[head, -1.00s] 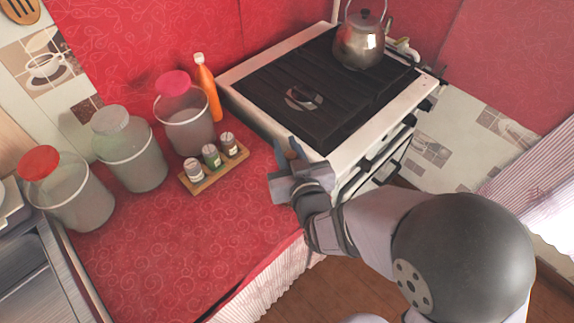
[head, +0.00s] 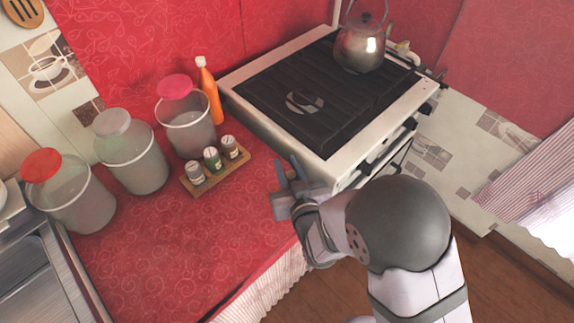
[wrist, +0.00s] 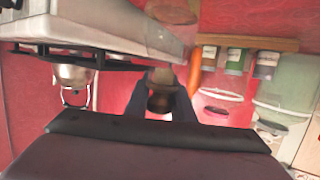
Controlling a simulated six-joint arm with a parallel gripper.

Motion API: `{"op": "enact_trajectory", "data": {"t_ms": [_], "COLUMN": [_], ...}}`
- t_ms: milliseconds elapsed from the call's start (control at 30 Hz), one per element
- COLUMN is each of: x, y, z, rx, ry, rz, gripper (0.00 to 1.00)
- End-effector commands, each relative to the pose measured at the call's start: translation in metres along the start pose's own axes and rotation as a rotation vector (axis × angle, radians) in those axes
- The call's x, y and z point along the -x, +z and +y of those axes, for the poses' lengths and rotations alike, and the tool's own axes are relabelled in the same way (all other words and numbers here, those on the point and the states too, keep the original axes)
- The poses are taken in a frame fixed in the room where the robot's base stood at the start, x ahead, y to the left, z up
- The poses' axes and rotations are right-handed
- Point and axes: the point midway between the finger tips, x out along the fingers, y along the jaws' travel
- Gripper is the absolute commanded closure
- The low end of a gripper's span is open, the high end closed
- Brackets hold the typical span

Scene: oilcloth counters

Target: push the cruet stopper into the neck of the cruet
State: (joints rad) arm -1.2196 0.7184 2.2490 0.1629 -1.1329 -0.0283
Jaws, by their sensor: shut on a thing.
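My gripper (head: 283,176) is over the counter's right part, beside the stove. In the wrist view, where the scene hangs upside down, my gripper (wrist: 161,100) is shut on the brown cruet stopper (wrist: 160,103), which sits between the two fingers. Beyond the stopper is a see-through shape with brown in its lower part, which looks like the cruet (wrist: 172,12). It is in line with the stopper. I cannot tell whether the stopper touches the neck. In the head view I cannot make out the cruet or the stopper.
A rack with small spice jars (head: 195,174) stands left of my gripper. Lidded jars (head: 137,160) and an orange bottle (head: 208,88) stand behind. The stove (head: 255,115) with a kettle (head: 362,45) is at the right. The front of the red counter (head: 160,235) is clear.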

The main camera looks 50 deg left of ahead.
Motion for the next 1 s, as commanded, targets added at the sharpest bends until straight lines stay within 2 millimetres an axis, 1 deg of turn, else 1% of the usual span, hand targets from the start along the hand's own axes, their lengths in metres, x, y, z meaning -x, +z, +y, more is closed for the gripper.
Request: {"op": "enact_trajectory", "data": {"t_ms": [200, 367, 400, 433, 467, 733, 867, 1000], "x": [0.0, -0.001, -0.001, -0.001, -0.001, -0.001, 0.0, 0.01], "y": [0.0, 0.004, 0.003, 0.003, 0.003, 0.002, -0.001, 0.0], "z": [0.0, 0.0, 0.0, 0.0, 0.0, 0.0, 0.0, 0.0], "rx": [0.0, 0.0, 0.0, 0.0, 0.0, 0.0, 0.0, 0.0], "ry": [0.0, 0.0, 0.0, 0.0, 0.0, 0.0, 0.0, 0.0], "rz": [0.001, 0.0, 0.0, 0.0, 0.0, 0.0, 0.0, 0.0], "gripper": [0.99, 0.99, 0.68, 0.61, 0.59, 0.59, 0.59, 0.59]}}
